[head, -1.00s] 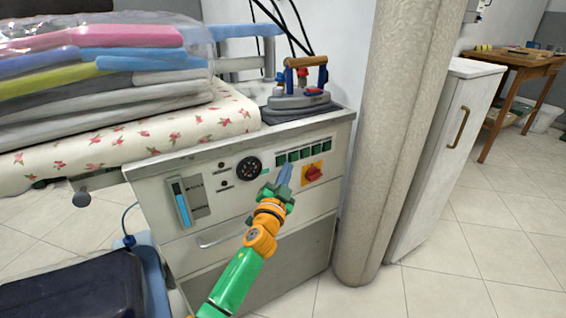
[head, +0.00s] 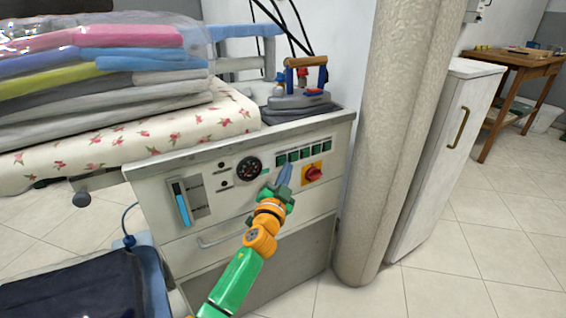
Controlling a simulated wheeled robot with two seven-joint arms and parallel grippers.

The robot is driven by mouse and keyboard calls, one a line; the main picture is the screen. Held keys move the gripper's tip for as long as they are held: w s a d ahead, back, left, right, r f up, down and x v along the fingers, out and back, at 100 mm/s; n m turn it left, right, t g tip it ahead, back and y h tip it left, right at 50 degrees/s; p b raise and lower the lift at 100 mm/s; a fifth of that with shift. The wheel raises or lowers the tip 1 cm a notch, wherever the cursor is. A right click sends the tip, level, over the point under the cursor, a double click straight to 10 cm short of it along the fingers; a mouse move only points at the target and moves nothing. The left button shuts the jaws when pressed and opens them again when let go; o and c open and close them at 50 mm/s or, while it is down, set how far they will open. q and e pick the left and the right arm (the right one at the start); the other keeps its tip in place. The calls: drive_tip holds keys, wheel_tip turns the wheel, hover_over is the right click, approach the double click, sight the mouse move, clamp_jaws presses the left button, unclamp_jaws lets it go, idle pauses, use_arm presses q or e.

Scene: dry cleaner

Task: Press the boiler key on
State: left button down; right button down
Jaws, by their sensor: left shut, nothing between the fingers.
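The row of green keys (head: 305,152) sits on the front panel of the pale ironing-station cabinet (head: 220,237). I cannot read which of them is the boiler key. A red rotary switch on a yellow plate (head: 314,173) is below the keys, and a round black gauge (head: 249,168) is to their left. My left gripper (head: 284,170) is shut and empty, its fingertips in front of the lower left end of the key row. The fingers hide part of the panel there. I cannot tell whether the tips touch a key. My right gripper is not in view.
A steam iron (head: 299,98) rests on top of the cabinet, with cables behind it. Folded clothes (head: 110,60) lie on a flowered board (head: 130,145) at the left. A thick column (head: 395,130) stands close to the cabinet's right side. Tiled floor is free at right.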

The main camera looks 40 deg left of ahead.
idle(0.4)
use_arm(q)
drive_tip(key=shift+w+a, duration=0.2)
drive_tip(key=shift+a, duration=0.2)
idle(0.4)
drive_tip(key=shift+s+d, duration=0.2)
drive_tip(key=shift+d, duration=0.2)
drive_tip(key=s+d, duration=0.2)
drive_tip(key=d, duration=0.3)
drive_tip(key=shift+s+d, duration=0.15)
drive_tip(key=shift+d, duration=0.15)
